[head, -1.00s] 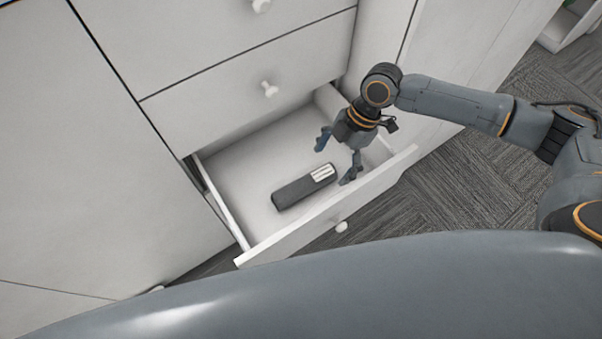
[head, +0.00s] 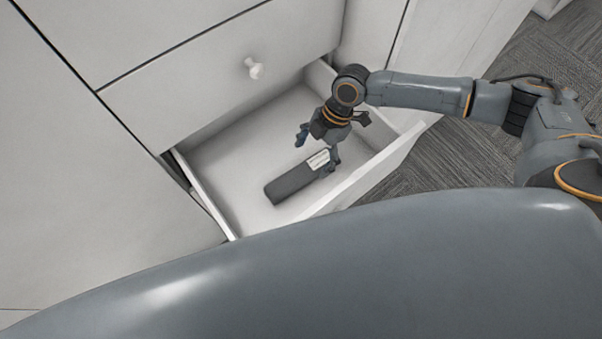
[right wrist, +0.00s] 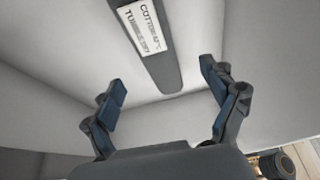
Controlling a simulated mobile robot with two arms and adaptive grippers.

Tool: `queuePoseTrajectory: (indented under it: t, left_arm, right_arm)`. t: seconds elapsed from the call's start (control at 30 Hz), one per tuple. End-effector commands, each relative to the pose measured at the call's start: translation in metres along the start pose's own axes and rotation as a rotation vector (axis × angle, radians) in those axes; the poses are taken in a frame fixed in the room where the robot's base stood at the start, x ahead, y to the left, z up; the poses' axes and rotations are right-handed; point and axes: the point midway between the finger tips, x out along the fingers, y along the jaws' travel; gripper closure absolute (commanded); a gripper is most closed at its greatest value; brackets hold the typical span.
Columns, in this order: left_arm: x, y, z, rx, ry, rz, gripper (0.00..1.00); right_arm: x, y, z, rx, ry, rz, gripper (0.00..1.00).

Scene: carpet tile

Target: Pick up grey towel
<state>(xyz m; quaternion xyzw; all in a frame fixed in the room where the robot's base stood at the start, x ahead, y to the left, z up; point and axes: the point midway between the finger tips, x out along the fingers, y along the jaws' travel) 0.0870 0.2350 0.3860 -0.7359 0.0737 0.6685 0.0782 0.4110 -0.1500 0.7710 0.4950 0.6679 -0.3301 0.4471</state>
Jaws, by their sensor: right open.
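The grey towel (head: 291,183) is a dark rolled bundle with a white printed label at one end. It lies on the floor of the open drawer (head: 237,148). In the right wrist view the towel (right wrist: 163,62) runs up out of the top of the frame, its lower end just beyond the fingertips. My right gripper (head: 317,148) is inside the drawer above the label end of the towel. Its fingers stand apart and nothing is between them; in the right wrist view the gripper (right wrist: 163,92) is also open. My left gripper is not seen.
The drawer's front panel (head: 375,170) and side walls surround the towel. A closed drawer with a white knob (head: 254,68) is above it. Cabinet doors stand to the left, and the carpet floor (head: 470,160) is free to the right.

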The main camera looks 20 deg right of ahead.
Motion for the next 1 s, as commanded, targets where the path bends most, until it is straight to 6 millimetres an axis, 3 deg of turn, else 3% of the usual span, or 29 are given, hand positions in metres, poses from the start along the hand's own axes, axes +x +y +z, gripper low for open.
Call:
queuePoseTrajectory:
  t: [0.1,0.37,0.6,0.9,1.0]
  left_arm:
    - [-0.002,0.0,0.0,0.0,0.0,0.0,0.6]
    - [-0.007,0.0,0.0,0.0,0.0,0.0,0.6]
    - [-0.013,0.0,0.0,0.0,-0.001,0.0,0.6]
    - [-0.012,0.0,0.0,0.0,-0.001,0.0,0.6]
    - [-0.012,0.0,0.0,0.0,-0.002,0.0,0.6]
  right_arm:
    - [0.017,0.0,-0.001,0.001,0.001,-0.002,0.15]
    - [0.036,0.0,-0.004,-0.001,0.0,-0.002,0.15]
    - [0.071,0.001,-0.005,0.002,0.0,-0.001,0.15]
    - [0.077,0.001,-0.005,0.001,-0.001,0.0,0.15]
    - [0.077,0.001,-0.005,0.001,-0.001,0.0,0.33]
